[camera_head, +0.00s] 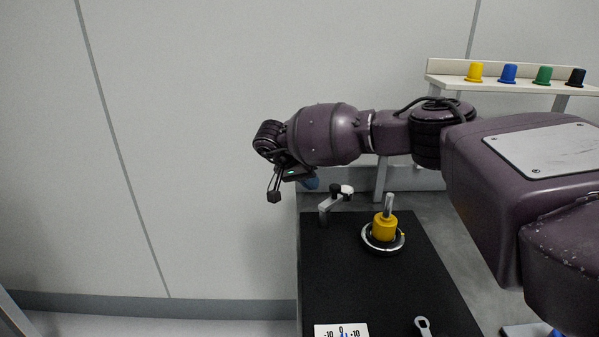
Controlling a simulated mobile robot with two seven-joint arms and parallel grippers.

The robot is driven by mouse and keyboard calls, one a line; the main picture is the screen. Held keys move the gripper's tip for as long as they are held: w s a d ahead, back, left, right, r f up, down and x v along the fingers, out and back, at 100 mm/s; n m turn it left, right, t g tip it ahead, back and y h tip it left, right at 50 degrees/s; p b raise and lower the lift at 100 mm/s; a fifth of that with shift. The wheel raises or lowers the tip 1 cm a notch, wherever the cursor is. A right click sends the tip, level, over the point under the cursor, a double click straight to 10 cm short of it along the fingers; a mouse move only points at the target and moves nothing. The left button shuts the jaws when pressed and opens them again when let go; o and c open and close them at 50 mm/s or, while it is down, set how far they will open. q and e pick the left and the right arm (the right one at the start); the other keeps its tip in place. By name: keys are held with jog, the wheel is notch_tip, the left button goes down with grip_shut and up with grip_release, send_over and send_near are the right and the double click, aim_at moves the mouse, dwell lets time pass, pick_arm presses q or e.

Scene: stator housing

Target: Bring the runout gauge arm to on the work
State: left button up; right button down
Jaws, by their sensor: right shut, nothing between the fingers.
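The runout gauge arm (326,208) looks to be the small grey stand with a black joint and a pale tip. It stands near the far left corner of the black table (350,275). The work, a yellow hub with a grey shaft (384,228), stands upright in a ringed base to the right of the gauge arm. The gauge arm's tip is apart from the work. My right gripper (274,196) is shut and empty, in the air to the left of the gauge arm. My left gripper is out of view.
A white dial card (341,331) marked -10, 0, +10 lies at the table's near edge. A wrench (423,325) lies to its right. A shelf (515,86) at the back right holds several coloured caps. The table's middle is clear.

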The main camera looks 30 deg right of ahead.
aim_at(337, 194)
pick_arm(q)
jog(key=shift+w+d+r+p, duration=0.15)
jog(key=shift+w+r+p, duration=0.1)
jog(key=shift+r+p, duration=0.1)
pick_arm(e)
jog(key=s+d, duration=0.3)
jog(key=shift+f, duration=0.35)
jog(key=shift+s, duration=0.1)
